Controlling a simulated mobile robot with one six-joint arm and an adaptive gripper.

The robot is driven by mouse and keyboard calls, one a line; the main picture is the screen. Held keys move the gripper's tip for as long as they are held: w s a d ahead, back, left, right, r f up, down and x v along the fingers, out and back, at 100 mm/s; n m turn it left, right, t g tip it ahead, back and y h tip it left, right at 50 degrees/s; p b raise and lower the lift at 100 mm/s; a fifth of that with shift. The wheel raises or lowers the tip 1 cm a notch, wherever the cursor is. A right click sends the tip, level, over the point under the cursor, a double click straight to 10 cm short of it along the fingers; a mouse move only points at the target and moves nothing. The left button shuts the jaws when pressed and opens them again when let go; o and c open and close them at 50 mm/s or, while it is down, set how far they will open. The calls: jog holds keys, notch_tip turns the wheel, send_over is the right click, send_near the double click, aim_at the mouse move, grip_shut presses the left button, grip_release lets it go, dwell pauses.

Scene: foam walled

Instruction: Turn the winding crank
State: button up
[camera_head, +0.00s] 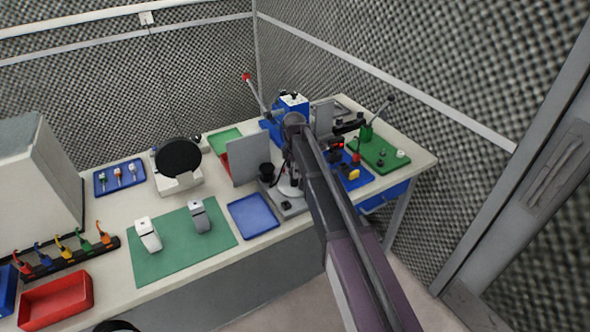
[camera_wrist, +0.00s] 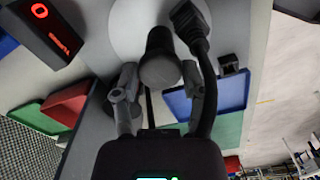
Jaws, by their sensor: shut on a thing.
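The winding crank's dark round handle (camera_wrist: 160,68) stands between my two grey fingers in the wrist view. A pale disc (camera_wrist: 125,32) lies behind it, and its white edge shows in the head view (camera_head: 287,190). My gripper (camera_wrist: 160,82) is shut on the handle, with one finger on each side. In the head view my gripper (camera_head: 291,168) is above a grey-based device (camera_head: 290,208) near the table's front edge. My arm hides part of the device there, and the crank's handle is hard to make out.
A blue tray (camera_head: 254,215) lies to the left of the device, and a grey upright panel (camera_head: 248,162) stands behind. Red and blue levers and a green board (camera_head: 380,153) are at the right. A black box with a red display (camera_wrist: 45,32) is close by in the wrist view.

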jog(key=shift+n, duration=6.8)
jog(key=shift+n, duration=0.4)
jog(key=o, duration=1.1)
jog(key=shift+o, duration=0.2)
jog(key=shift+s, duration=0.1)
